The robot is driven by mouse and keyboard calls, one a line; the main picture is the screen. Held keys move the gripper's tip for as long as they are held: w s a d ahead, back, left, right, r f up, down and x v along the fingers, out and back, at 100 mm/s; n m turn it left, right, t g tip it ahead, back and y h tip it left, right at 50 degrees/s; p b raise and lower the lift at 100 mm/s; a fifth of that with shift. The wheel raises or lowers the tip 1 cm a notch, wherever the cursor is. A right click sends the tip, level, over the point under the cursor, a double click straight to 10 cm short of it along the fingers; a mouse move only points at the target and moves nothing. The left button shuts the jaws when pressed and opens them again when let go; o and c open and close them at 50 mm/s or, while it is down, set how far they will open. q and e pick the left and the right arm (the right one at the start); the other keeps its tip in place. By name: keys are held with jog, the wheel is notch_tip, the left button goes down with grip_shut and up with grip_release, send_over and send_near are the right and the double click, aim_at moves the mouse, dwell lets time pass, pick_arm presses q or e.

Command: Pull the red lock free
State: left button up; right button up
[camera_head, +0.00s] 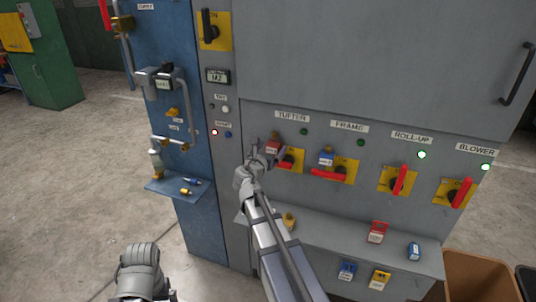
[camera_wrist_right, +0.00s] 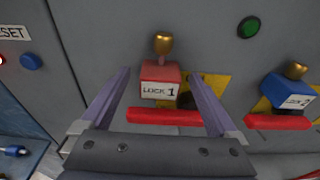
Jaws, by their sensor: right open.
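The red lock (camera_head: 273,146), labelled LOCK 1, hangs at the yellow-plated TUFTER switch (camera_head: 287,160) on the grey panel. In the right wrist view the lock (camera_wrist_right: 160,74) has a brass piece above it and a red switch handle (camera_wrist_right: 165,117) just below. My right gripper (camera_head: 262,150) is open in front of it. In the wrist view its two fingers stand left and right of the lock, not closed on it; whether either touches is unclear.
A blue lock (camera_head: 326,156) hangs at the FRAME switch. ROLL-UP and BLOWER switches with red handles (camera_head: 400,179) are to the right. Another red lock (camera_head: 376,232) and several other locks are on the lower box. A small blue shelf (camera_head: 172,190) juts out at left.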

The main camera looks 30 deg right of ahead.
jog(key=shift+w+d, duration=0.25)
jog(key=shift+d, duration=0.1)
grip_shut()
jog(key=c, duration=0.6)
grip_release()
jog(key=c, duration=0.9)
jog(key=shift+o, duration=0.2)
jog(key=shift+s+a, duration=0.1)
jog(key=shift+a, duration=0.05)
jog(key=shift+s+a, duration=0.2)
jog(key=shift+a, duration=0.05)
jog(key=shift+s+a, duration=0.5)
jog(key=shift+a, duration=0.05)
